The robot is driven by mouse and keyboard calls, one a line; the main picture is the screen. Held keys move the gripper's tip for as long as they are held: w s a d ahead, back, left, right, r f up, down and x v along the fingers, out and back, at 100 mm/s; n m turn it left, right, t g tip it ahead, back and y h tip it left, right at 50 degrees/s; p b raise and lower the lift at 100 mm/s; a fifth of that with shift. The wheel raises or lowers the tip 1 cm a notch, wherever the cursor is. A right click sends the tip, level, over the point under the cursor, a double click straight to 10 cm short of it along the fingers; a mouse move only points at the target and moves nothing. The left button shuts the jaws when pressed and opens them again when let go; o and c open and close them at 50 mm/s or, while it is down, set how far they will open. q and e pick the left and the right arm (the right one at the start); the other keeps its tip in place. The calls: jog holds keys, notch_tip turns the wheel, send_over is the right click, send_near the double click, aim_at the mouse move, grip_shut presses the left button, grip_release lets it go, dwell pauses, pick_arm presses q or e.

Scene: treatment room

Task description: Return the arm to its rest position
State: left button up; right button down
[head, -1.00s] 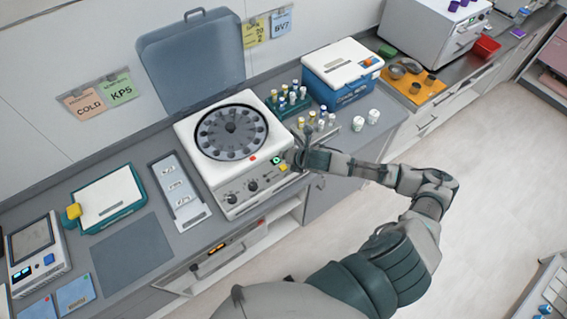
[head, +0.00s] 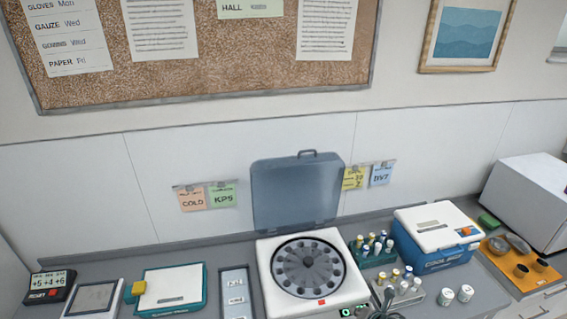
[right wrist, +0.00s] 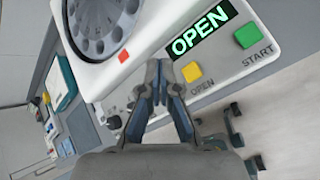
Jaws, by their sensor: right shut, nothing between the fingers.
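My right gripper (head: 386,300) shows at the bottom edge of the head view, by the right front corner of the white centrifuge (head: 268,272). In the right wrist view the gripper (right wrist: 160,75) is shut and empty, with its fingertips in front of the centrifuge's front panel. They are near the yellow OPEN button (right wrist: 191,72), and I cannot tell whether they touch the panel. The green display (right wrist: 200,33) reads OPEN. The centrifuge's grey lid (head: 297,195) stands up, and the round rotor (head: 308,267) is uncovered. My left gripper is out of view.
A rack of capped tubes (head: 371,260) and a blue cool box (head: 430,262) stand right of the centrifuge. Two white-capped jars (head: 455,295) stand before the box. An orange mat (head: 497,247) with metal dishes lies farther right. A teal-edged tray (head: 150,307) lies left.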

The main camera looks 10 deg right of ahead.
jog(key=s+a+f+m+g, duration=0.2)
jog(key=s+a+f+m, duration=0.5)
jog(key=s+a+m, duration=0.45)
jog(key=s+d+f+m+g+h, duration=0.1)
jog(key=s+d+f+m+g, duration=0.15)
jog(key=s+m, duration=1.25)
notch_tip(320, 180, down, 34)
jog(key=s+g+b, duration=0.2)
jog(key=b, duration=0.3)
jog(key=s+d+f+g+b, duration=0.1)
jog(key=s+d+f+b, duration=0.2)
jog(key=s+f, duration=1.4)
jog(key=shift+f+h+b, duration=0.3)
jog(key=shift+f+b, duration=0.05)
jog(key=shift+f, duration=0.1)
